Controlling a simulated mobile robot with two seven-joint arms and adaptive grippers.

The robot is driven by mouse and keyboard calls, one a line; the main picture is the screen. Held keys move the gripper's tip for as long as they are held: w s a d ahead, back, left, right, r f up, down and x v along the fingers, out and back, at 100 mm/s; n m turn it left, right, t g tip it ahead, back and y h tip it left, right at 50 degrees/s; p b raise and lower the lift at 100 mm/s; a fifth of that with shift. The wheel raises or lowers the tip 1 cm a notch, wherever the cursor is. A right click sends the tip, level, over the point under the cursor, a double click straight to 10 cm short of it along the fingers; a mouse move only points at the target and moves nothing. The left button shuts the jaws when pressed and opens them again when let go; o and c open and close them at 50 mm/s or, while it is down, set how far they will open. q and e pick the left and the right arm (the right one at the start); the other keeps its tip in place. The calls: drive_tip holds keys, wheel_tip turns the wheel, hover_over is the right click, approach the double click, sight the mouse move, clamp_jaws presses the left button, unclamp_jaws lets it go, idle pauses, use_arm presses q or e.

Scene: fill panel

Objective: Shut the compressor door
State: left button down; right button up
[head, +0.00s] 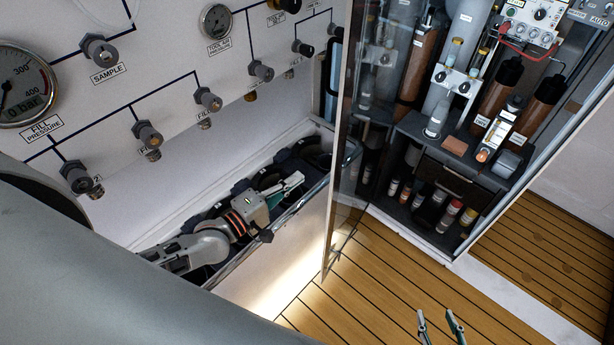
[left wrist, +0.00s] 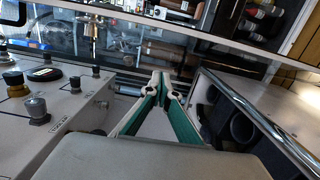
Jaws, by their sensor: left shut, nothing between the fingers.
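The compressor door (head: 347,130) is a tall glass panel in a thin dark frame. It stands open, seen at a steep angle, in front of the left part of the compressor cabinet (head: 415,215). My left gripper (head: 298,181) is shut and empty, left of the door and above the trough, apparently apart from the glass. In the left wrist view its closed green-padded fingers (left wrist: 161,82) point towards a glass pane (left wrist: 70,42) with reflections, probably the door. My right gripper (head: 440,318) shows only its fingertips at the bottom edge, spread apart with nothing between them.
A white fill panel (head: 200,50) with gauges and knobs is at the left. Below it runs a trough with dark round holders and a metal rail (head: 300,205). The cabinet holds cylinders and bottles (head: 440,200). Wooden floor (head: 370,270) is clear before it.

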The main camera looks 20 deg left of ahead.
use_arm(q)
drive_tip(key=w+d, duration=0.7)
drive_tip(key=shift+d+p, duration=0.3)
drive_tip(key=shift+w+d, duration=0.1)
